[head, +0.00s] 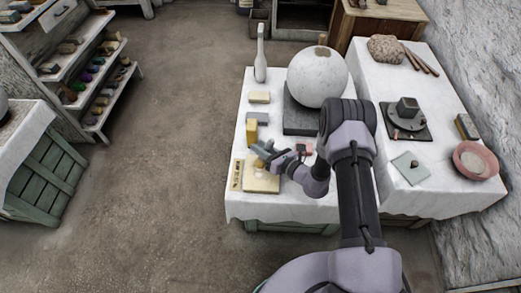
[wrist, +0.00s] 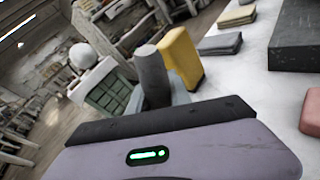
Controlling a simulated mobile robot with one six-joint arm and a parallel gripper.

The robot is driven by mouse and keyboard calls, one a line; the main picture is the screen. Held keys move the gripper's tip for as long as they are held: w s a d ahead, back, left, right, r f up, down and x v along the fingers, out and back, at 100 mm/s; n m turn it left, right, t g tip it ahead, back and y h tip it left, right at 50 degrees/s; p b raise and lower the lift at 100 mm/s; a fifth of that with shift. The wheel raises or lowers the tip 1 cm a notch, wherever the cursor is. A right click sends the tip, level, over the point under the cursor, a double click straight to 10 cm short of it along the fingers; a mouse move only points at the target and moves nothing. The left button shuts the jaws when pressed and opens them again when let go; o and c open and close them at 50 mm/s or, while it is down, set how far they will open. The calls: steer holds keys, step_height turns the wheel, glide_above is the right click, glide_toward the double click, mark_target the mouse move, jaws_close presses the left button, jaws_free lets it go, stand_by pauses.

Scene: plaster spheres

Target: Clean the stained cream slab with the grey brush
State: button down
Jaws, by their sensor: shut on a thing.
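The cream slab (head: 262,184) lies flat near the front left corner of the white-clothed table, partly covered by my gripper. Some darker tan shows on it under the gripper; I cannot tell stain from brush there. My gripper (head: 264,153) is over the slab's far part, shut on the grey brush. The brush's grey body (wrist: 151,76) stands up beyond the gripper's edge in the wrist view. Its lower end is hidden, so I cannot tell whether it touches the slab.
A yellow block (head: 251,131) stands upright just behind the gripper. A marked tan strip (head: 236,175) lies left of the slab. A plaster sphere (head: 316,77) rests on a dark block (head: 299,117). A white bottle-shaped piece (head: 261,55) stands at the back. A pink block (wrist: 311,113) is at right.

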steer(key=shift+s+r+p, duration=0.1)
steer(key=shift+s+p, duration=0.35)
steer(key=shift+s, duration=0.95)
steer(key=shift+w+b, duration=0.5)
steer(key=shift+w, duration=0.95)
steer(key=shift+s+r+p, duration=0.65)
steer(key=shift+p, duration=0.25)
steer(key=shift+s, duration=0.15)
steer(key=shift+f, duration=0.1)
steer(key=shift+f+b, duration=0.4)
steer(key=shift+b, duration=0.15)
steer(key=shift+f, duration=0.25)
